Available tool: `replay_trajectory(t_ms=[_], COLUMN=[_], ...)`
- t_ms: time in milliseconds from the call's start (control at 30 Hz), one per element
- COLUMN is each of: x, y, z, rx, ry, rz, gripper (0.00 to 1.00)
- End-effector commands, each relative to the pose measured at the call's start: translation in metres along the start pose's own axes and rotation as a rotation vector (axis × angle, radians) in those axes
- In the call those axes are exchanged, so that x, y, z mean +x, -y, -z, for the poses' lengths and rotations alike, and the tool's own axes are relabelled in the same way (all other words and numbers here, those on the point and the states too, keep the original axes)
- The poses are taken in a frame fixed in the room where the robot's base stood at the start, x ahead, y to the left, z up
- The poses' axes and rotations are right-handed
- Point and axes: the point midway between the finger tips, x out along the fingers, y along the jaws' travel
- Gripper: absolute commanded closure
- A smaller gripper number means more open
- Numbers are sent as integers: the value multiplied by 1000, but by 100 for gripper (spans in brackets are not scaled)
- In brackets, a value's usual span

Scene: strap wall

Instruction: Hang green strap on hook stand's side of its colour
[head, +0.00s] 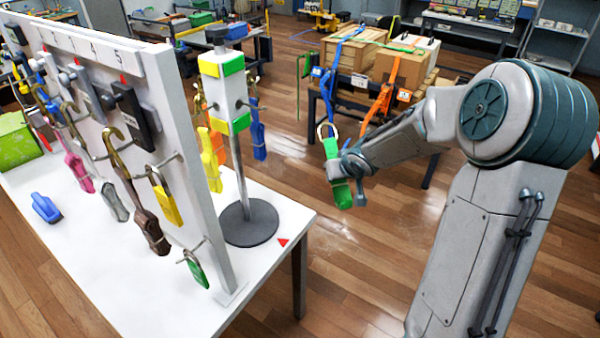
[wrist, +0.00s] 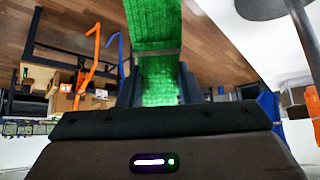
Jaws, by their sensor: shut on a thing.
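My gripper (head: 352,166) is shut on the green strap (head: 339,180), which hangs in the air right of the hook stand, apart from it. A pale ring shows at the strap's top. In the wrist view the green strap (wrist: 160,65) runs up between the dark fingers (wrist: 158,88). The hook stand (head: 243,180) has a grey pole, a round dark base and a white head. Green bands (head: 234,65) mark the head's right-front face; yellow bands (head: 206,68) mark its left face. A yellow strap (head: 210,160) hangs at the left, a blue strap (head: 258,140) at the right.
A white panel (head: 190,110) with hooks, straps and padlocks stands left of the stand on the white table (head: 130,285). A small red triangle (head: 282,242) marks the table near its right edge. Wooden crates (head: 350,55) with blue and orange straps stand behind my gripper.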

Motion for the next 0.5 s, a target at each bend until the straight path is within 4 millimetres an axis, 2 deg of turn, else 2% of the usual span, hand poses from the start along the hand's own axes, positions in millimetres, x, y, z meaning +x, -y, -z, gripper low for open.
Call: replay_trajectory(t_ms=[500], x=[-11], y=[17], z=[19], rx=[-64], ry=[-194], rz=[61], gripper=[93])
